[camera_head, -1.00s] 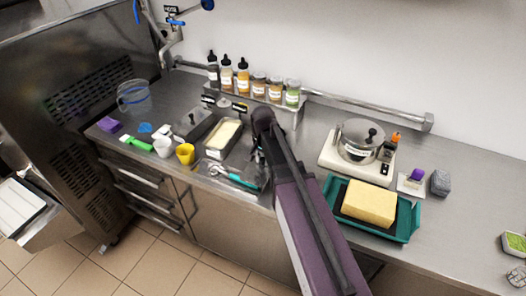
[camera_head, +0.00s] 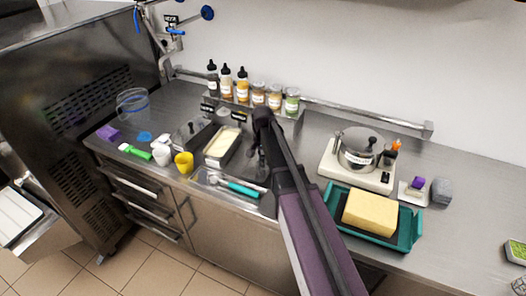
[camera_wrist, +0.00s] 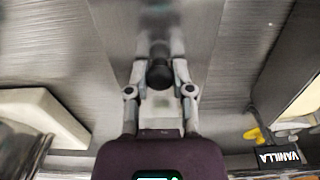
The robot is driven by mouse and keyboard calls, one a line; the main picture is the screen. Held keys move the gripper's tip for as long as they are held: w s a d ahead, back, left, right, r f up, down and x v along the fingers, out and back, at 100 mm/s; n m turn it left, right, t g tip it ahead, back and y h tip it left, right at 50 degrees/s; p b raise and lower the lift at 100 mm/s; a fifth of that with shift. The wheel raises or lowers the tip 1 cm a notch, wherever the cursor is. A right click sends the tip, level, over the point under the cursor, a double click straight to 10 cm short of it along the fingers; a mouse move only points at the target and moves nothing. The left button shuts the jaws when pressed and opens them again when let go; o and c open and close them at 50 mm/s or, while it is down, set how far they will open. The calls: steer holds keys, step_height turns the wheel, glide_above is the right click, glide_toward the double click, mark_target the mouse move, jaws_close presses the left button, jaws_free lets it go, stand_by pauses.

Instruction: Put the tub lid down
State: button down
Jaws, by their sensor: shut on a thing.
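My gripper (camera_head: 258,160) is over the counter, just right of the open tub (camera_head: 231,139) of pale ice cream. In the wrist view my gripper (camera_wrist: 159,78) is shut on the black knob of the tub lid (camera_wrist: 159,73). The lid's grey metal plate lies behind the fingers, and its edges are hard to tell from the steel counter. In the head view my arm largely hides the lid. I cannot tell whether the lid touches the counter.
A lidded tub (camera_head: 186,138) stands left of the open one. A teal-handled scoop (camera_head: 240,188) lies in front, close to my gripper. A scale with a pot (camera_head: 357,149) and a teal tray (camera_head: 333,216) with a yellow block are to the right. Bottles line the back.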

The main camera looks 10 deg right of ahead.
steer(key=w, duration=0.2)
steer(key=w+d, duration=0.1)
steer(key=w, duration=0.4)
steer(key=shift+w+d+f+b, duration=0.3)
steer(key=shift+w+f, duration=0.05)
steer(key=shift+w, duration=0.05)
steer(key=shift+w+d, duration=0.1)
steer(key=shift+w, duration=0.55)
step_height(320, 180, down, 4)
steer(key=b, duration=0.3)
steer(key=shift+r+b, duration=0.15)
steer(key=shift+b, duration=0.2)
steer(key=shift+c, duration=2.4)
jaws_free()
steer(key=shift+r, duration=0.1)
step_height(320, 180, up, 12)
steer(key=p, duration=1.2)
